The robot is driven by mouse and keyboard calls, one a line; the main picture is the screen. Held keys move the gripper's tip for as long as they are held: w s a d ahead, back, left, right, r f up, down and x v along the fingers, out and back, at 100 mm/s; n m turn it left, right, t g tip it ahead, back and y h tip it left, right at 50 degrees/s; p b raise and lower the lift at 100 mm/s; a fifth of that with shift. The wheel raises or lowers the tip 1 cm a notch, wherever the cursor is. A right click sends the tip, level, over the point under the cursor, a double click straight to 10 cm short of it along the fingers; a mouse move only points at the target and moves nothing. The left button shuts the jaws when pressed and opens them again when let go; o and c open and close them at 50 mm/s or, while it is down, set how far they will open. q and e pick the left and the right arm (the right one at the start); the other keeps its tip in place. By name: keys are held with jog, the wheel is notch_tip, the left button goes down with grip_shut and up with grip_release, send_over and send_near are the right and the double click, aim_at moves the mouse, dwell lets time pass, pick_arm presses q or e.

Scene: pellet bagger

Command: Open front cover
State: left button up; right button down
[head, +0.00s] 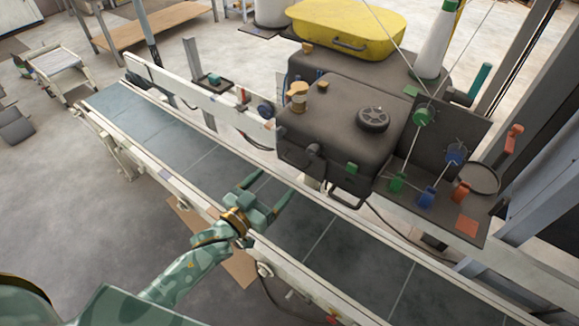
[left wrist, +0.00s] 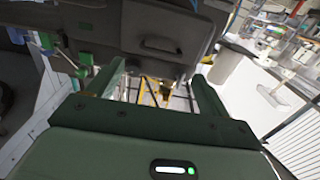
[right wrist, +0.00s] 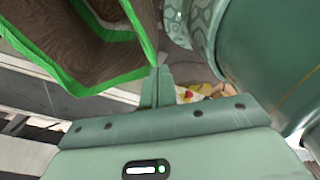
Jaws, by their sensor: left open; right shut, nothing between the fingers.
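The pellet bagger's dark grey housing (head: 335,115) stands over the far side of the conveyor, with a round black cap on top. A bar handle (head: 349,196) sits low on its near face, which I take to be the front cover; it looks closed. My left gripper (head: 275,182) is open and empty above the belt, left of the handle and apart from it. In the left wrist view the handle (left wrist: 160,47) shows on the dark face beyond the open fingers. My right gripper (right wrist: 157,82) is shut and empty, seen only in the right wrist view.
The conveyor (head: 180,137) runs diagonally across the head view with pale side rails. A panel with coloured knobs (head: 424,116) stands right of the housing. A yellow lid (head: 348,28) is behind. A brown, green-edged object (right wrist: 75,45) is close to my right gripper.

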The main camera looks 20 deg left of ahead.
aim_at(296, 164)
pick_arm(q)
jog(key=x, duration=0.7)
jog(key=shift+w, duration=0.3)
pick_arm(e)
jog(key=shift+s+d+f, duration=0.2)
jog(key=shift+s+d, duration=0.1)
jog(key=shift+d, duration=0.1)
pick_arm(q)
jog(key=shift+d+f, duration=0.1)
jog(key=shift+c, duration=0.3)
